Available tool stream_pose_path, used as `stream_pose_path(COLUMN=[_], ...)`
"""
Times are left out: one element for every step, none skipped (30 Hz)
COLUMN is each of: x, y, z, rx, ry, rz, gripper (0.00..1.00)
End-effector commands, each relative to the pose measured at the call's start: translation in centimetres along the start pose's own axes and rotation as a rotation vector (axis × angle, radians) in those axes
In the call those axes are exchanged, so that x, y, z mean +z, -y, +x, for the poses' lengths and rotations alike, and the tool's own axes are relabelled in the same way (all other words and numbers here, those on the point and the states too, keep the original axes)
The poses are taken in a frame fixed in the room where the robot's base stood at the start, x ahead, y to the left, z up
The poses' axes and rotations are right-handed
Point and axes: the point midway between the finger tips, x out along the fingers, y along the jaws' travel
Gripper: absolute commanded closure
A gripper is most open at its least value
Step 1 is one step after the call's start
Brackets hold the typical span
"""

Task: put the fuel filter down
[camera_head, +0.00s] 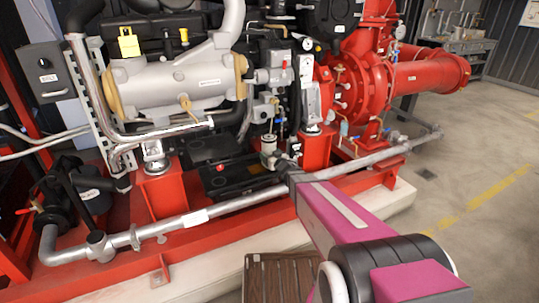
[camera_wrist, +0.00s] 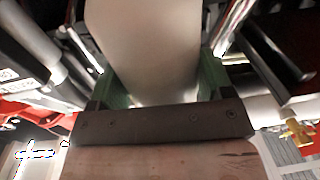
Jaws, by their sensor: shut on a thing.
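The fuel filter (camera_wrist: 145,45) is a pale, smooth cylinder that fills the upper middle of the wrist view. My gripper (camera_wrist: 160,88) is shut on it, with a green-edged finger on each side. In the head view my gripper (camera_head: 284,166) is at the end of my magenta arm, in front of the engine and above the long grey pipe. A small pale cylinder (camera_head: 268,144) at its tip appears to be the filter. The filter's far end and what lies under it are hidden.
The long grey pipe (camera_head: 225,207) runs along the red base frame (camera_head: 195,240) in front. The silver engine cylinder (camera_head: 180,85) stands left and the red pump (camera_head: 365,85) right. A brown slatted box (camera_head: 275,278) is at the bottom. The floor at right is clear.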

Motion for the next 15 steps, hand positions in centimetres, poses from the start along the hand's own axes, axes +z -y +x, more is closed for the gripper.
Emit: stream_pose_path(x=[-0.1, -0.2, -0.4, -0.7, -1.0, -1.5, -2.0, -2.6, -3.4, -4.0, -4.8, -5.8, -6.5, -7.2, -8.1], y=[0.0, -0.1, -0.3, -0.5, -0.7, -1.2, -1.6, -2.0, -2.7, -3.3, -3.9, -4.7, -5.3, -6.0, -6.8], z=[-0.1, -0.1, -0.3, -0.5, -0.7, -1.1, -1.5, -2.0, -2.7, -3.3, -3.9, -4.8, -5.5, -6.2, -7.1], rx=[0.001, 0.003, 0.008, 0.014, 0.022, 0.036, 0.048, 0.061, 0.083, 0.101, 0.120, 0.148, 0.167, 0.189, 0.216], ry=[-0.002, -0.002, -0.003, -0.003, -0.004, -0.005, -0.007, -0.009, -0.010, -0.010, -0.012, -0.013, -0.014, -0.014, -0.015], rz=[0.000, 0.000, 0.000, -0.001, -0.001, -0.003, -0.004, -0.005, -0.006, -0.008, -0.009, -0.010, -0.012, -0.012, -0.012], gripper=[0.66, 0.66, 0.66, 0.66, 0.66, 0.66, 0.66, 0.66, 0.66, 0.66, 0.66, 0.66, 0.66, 0.66, 0.66])
